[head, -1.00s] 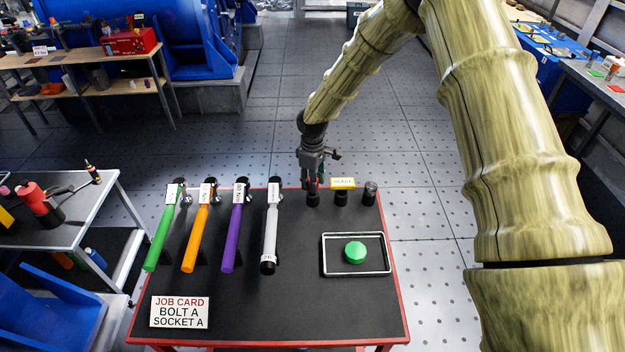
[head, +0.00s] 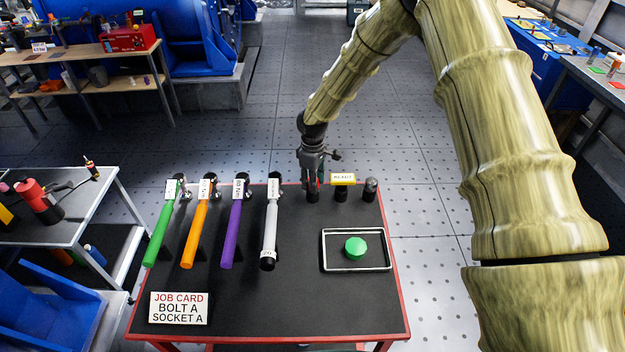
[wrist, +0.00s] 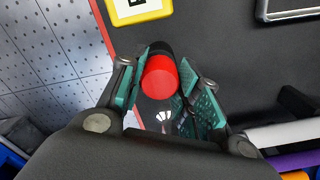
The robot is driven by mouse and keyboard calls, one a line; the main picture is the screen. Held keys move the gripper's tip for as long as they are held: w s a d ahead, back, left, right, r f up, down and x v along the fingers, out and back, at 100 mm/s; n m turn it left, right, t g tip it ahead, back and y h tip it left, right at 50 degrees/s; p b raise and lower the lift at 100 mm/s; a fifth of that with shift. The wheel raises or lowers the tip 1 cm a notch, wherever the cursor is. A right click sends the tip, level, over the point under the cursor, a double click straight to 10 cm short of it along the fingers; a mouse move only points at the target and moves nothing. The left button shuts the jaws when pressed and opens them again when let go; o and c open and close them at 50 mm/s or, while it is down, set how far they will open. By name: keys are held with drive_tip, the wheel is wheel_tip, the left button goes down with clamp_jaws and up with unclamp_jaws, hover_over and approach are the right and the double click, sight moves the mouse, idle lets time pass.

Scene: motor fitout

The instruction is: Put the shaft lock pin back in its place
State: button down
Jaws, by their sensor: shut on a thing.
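My gripper (head: 313,184) points down at the far edge of the black-topped, red-edged cart (head: 300,300). In the wrist view its teal finger pads (wrist: 165,90) are shut on a red-topped pin (wrist: 160,78), one pad on each side. I take this piece to be the shaft lock pin. A dark round stand (head: 313,197) shows right under the fingers. Whether the pin sits in that stand or just above it, I cannot tell. The pin's lower end is hidden.
A yellow READY tag (head: 343,179) and a grey-topped black piece (head: 370,189) stand close to the right. A tray (head: 330,267) holds a green button (head: 356,247). Several coloured-handled tools, including a purple one (head: 231,240), lie to the left. A job card (head: 179,308) is near the front.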

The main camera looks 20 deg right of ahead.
drive_tip(key=shift+f, duration=0.4)
drive_tip(key=c, duration=0.9)
unclamp_jaws()
drive_tip(key=shift+c, duration=0.2)
wheel_tip(320, 180, up, 12)
